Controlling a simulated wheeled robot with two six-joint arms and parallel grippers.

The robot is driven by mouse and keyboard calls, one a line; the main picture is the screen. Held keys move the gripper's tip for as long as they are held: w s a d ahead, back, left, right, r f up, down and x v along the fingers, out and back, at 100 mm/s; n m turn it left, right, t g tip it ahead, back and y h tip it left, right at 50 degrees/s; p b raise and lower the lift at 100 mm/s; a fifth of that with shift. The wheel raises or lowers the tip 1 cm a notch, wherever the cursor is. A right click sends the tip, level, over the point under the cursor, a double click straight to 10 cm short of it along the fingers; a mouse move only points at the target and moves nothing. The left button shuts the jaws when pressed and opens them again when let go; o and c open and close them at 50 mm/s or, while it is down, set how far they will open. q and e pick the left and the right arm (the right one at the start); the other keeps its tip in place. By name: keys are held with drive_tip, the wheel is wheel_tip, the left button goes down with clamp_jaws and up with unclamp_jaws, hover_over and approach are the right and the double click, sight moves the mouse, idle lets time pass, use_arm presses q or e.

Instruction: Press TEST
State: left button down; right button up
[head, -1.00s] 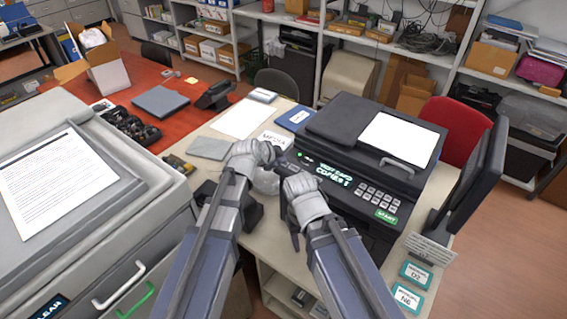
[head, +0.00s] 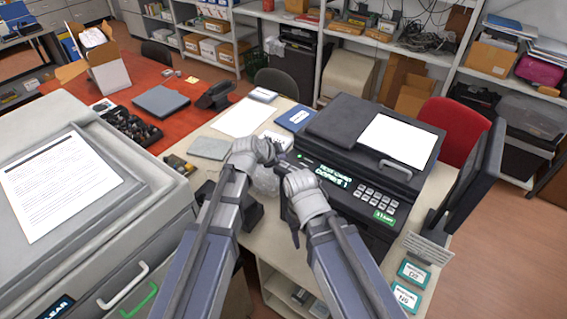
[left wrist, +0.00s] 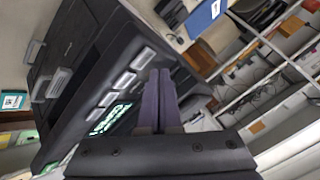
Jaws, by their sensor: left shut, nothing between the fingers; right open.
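The dark printer (head: 345,180) stands on the light desk. Its lit display (head: 328,176) shows green text, apparently with "COPIES 1" on the lower line. A keypad (head: 376,199) and a green START key (head: 383,217) are to its right. In the left wrist view a row of pale buttons (left wrist: 125,80) runs beside the display (left wrist: 110,119); I cannot read a TEST label. My left gripper (head: 284,157) is shut and empty at the panel's left end; its fingertips (left wrist: 158,72) appear close to the end button, contact unclear. My right gripper (head: 283,181) is open, low at the printer's front-left; its fingers are mostly hidden.
A large grey machine (head: 130,225) with a printed sheet fills the left. A monitor (head: 474,190) stands right of the printer. Teal-edged cartridge boxes (head: 413,274) are at the lower right. A blue booklet (head: 293,118) and papers lie behind my left gripper.

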use_arm(q)
drive_tip(key=shift+r+p, duration=2.15)
drive_tip(key=shift+r, duration=0.2)
drive_tip(key=shift+f, duration=0.1)
use_arm(e)
wheel_tip(320, 180, up, 5)
drive_tip(key=shift+f, duration=0.2)
use_arm(q)
drive_tip(key=shift+s+f, duration=0.15)
drive_tip(key=shift+f, duration=0.05)
drive_tip(key=s+a+f+n+g+y+b, duration=0.2)
drive_tip(key=s+f+n+g+y+b, duration=0.1)
drive_tip(key=s+f+b, duration=0.4)
drive_tip(key=s+a+f+n+g+y+b, duration=0.3)
drive_tip(key=s+f+n+g+b, duration=0.2)
drive_tip(key=s+f, duration=0.8)
drive_tip(key=s+n+b, duration=0.2)
drive_tip(key=s+n, duration=0.1)
drive_tip(key=s, duration=0.2)
drive_tip(key=shift+s, duration=0.3)
use_arm(e)
wheel_tip(320, 180, down, 14)
drive_tip(key=shift+c, duration=0.2)
